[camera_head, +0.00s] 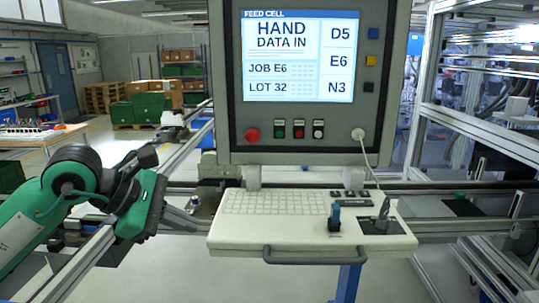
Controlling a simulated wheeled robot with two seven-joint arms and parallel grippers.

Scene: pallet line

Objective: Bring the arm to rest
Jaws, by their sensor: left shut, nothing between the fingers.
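My left arm comes in from the left, green with a black joint. My left gripper (188,219) points right, its fingers together and empty. Its tips are just left of the white keyboard shelf (234,240), near its left edge. I cannot tell whether they touch it. My right gripper is not in view.
A grey panel (226,88) with a lit screen (298,56) reading "HAND DATA IN" stands above the shelf. Metal rails lie behind.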

